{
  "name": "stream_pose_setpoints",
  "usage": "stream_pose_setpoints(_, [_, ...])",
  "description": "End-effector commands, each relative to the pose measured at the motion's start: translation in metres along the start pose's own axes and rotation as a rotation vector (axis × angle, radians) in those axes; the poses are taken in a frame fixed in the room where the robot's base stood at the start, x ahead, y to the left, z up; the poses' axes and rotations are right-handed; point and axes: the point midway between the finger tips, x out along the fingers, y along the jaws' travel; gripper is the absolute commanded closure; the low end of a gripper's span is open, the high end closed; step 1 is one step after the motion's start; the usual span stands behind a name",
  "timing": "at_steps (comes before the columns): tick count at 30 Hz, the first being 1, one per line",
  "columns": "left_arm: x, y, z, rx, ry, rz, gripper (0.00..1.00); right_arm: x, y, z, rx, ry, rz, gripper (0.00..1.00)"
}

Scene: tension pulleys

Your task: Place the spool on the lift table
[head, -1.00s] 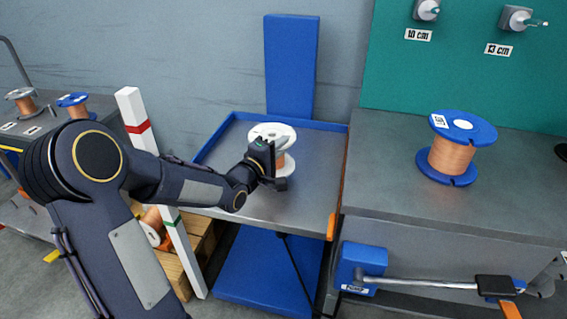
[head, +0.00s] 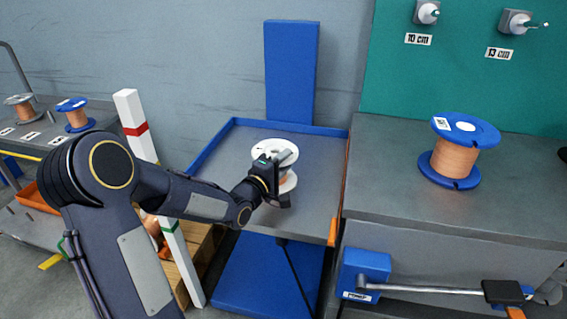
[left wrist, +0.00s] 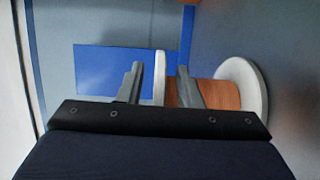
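The spool (head: 262,149), with white flanges and copper wire, stands upright on the grey top of the lift table (head: 312,190). My left gripper (head: 281,178) is at the spool's front right side and hides part of it. In the left wrist view, my left gripper (left wrist: 160,88) has its fingers apart, one on each side of the spool's near white flange (left wrist: 160,70). A gap shows between the left finger and that flange. The copper winding (left wrist: 222,95) lies partly behind the other finger. My right gripper is not in view.
A blue-flanged copper spool (head: 453,160) stands on the grey bench (head: 400,205) at right. A blue pump box (head: 362,268) with a lever is below it. A white post (head: 135,125) with coloured bands stands left of the lift table. A cart (head: 95,118) with spools is far left.

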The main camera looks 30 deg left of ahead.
Motion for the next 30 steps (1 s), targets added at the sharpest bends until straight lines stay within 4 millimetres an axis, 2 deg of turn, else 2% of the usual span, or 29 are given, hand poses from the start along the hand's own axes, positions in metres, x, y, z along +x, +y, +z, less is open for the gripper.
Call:
stream_pose_setpoints(8, [0.000, 0.005, 0.000, 0.000, 0.000, 0.000, 0.68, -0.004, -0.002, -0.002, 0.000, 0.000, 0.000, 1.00])
stream_pose_setpoints(10, [-0.007, 0.004, -0.001, 0.001, 0.001, -0.001, 0.68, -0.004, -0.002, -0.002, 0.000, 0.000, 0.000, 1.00])
stream_pose_setpoints(24, [-0.100, 0.004, -0.001, 0.001, 0.003, -0.002, 0.68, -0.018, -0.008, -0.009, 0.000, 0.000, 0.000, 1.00])
stream_pose_setpoints(30, [-0.118, 0.003, 0.000, -0.001, 0.001, -0.001, 0.68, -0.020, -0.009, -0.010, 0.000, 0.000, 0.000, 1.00])
